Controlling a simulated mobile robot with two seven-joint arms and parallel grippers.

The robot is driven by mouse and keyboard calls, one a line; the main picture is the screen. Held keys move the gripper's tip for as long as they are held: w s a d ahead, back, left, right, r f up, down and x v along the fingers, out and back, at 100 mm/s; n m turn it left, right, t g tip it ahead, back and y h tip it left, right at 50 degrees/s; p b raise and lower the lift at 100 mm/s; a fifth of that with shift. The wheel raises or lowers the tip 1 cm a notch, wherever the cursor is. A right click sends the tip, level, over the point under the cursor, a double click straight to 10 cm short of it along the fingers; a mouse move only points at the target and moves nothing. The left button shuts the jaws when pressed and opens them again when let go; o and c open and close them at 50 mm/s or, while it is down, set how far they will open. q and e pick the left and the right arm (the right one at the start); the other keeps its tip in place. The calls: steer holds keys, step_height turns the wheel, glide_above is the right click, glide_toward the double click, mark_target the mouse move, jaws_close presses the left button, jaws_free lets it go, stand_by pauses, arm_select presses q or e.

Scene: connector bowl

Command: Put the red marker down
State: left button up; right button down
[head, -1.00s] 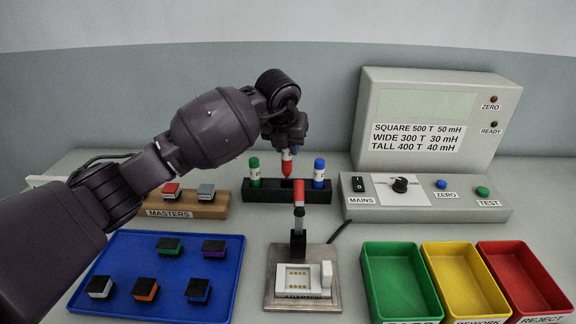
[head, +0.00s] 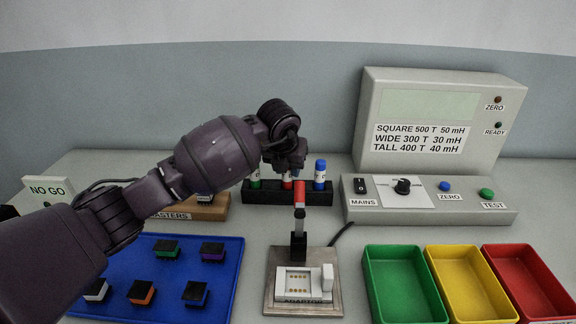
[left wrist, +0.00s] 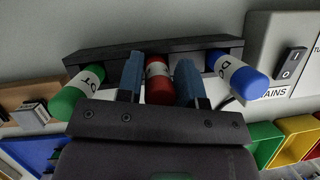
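The red marker (head: 287,184) stands upright in the middle of the black rack (head: 262,197), between the green marker (head: 255,181) and the blue marker (head: 320,175). My left gripper (head: 288,168) reaches down over it from above and hides its upper part in the head view. The green marker (left wrist: 77,95) and blue marker (left wrist: 238,78) are outside the fingers. My right gripper is not in view.
A red-topped lever (head: 299,195) on the adaptor fixture (head: 279,301) stands just in front of the rack. The meter (head: 430,205) is at right, above green, yellow and red bins (head: 398,304). A blue tray (head: 228,270) with several parts lies at left.

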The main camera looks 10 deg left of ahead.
arm_select(q)
steer(key=shift+o, duration=1.4)
steer(key=shift+r, duration=0.1)
steer(key=p+v, duration=0.2)
steer(key=v, duration=1)
steer(key=shift+p, duration=0.4)
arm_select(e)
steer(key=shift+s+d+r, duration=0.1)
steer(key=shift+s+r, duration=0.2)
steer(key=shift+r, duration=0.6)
arm_select(q)
steer(key=shift+r, duration=0.15)
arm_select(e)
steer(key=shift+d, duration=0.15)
